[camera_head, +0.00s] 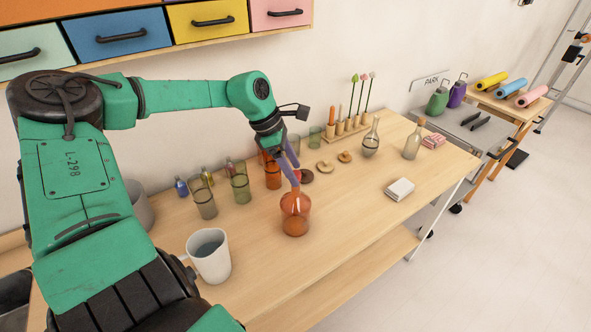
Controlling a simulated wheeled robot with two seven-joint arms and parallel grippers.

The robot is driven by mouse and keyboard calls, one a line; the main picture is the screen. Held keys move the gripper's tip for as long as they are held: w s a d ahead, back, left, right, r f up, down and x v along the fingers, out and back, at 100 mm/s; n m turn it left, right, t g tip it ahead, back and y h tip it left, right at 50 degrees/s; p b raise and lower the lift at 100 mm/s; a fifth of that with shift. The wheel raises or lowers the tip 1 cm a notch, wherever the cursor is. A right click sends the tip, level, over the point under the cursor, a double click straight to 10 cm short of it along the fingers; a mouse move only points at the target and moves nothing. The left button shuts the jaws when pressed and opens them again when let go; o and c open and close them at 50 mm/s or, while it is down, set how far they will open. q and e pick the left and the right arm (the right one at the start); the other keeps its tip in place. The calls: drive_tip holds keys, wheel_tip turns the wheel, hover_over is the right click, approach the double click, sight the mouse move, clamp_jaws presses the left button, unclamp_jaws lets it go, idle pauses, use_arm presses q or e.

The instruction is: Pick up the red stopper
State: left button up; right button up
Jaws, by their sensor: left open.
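A round orange-red glass bottle (295,215) stands upright near the middle of the table. A small red piece, apparently the red stopper (297,174), shows at the top of its neck, partly hidden by my fingers. My left gripper (291,165) reaches down from above with its bluish fingers at the bottle's top. It is open. I cannot tell whether the fingers touch the stopper. My right gripper is not in view.
A white mug (209,255) stands at the front left. Several coloured glasses, including a green one (240,187), stand behind. Clear flasks, one here (371,140), stand to the right, near a white box (399,189). The table's front right is clear.

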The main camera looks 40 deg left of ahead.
use_arm(q)
drive_tip(key=shift+d+f, duration=0.15)
drive_tip(key=shift+d, duration=0.05)
drive_tip(key=shift+a, duration=0.1)
clamp_jaws()
drive_tip(key=shift+r, duration=0.35)
wheel_tip(320, 180, up, 19)
drive_tip(key=b, duration=0.3)
drive_tip(key=shift+r, duration=0.2)
